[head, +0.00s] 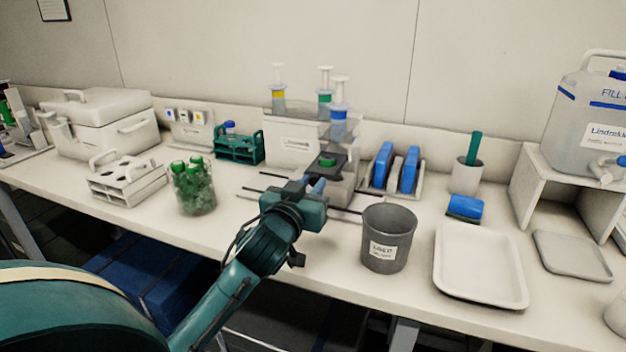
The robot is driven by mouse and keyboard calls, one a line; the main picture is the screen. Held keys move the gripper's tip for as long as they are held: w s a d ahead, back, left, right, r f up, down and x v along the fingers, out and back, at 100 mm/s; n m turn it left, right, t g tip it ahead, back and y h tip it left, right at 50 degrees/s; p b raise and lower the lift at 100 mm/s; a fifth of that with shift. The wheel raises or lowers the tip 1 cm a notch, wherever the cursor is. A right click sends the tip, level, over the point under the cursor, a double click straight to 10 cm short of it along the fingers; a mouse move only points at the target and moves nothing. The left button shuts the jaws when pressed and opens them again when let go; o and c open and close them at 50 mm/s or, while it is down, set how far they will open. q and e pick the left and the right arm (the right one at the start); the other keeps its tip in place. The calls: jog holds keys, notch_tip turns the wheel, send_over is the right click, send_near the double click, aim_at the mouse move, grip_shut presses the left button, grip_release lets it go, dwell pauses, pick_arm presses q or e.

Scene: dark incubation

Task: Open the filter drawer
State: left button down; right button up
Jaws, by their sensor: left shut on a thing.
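A pale filter unit (293,148) stands at the back middle of the bench, with several syringes upright on it. At its front right is a grey drawer-like block (343,185) with a dark holder and a green round piece (327,161) on top. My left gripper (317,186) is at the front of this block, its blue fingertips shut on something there. The gripper body hides the held part, likely the drawer's handle. I cannot tell how far the drawer is out. My right gripper is not in view.
A grey labelled bin (388,238) stands just right of my left gripper, with a white tray (479,264) beyond it. A jar of green-capped tubes (193,187) stands to the left. A rack with blue pieces (393,172) is right of the unit. Thin dark rods lie around the gripper.

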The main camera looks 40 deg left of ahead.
pick_arm(q)
jog(key=c, duration=1.3)
grip_release()
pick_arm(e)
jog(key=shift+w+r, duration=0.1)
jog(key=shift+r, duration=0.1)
pick_arm(q)
jog(key=shift+o, duration=0.2)
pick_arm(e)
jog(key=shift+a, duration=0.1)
pick_arm(q)
jog(key=p+v, duration=0.3)
jog(key=v, duration=1)
jog(key=shift+p, duration=0.4)
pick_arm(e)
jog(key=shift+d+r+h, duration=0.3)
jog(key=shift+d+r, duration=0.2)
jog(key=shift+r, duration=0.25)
pick_arm(q)
jog(key=shift+f, duration=0.1)
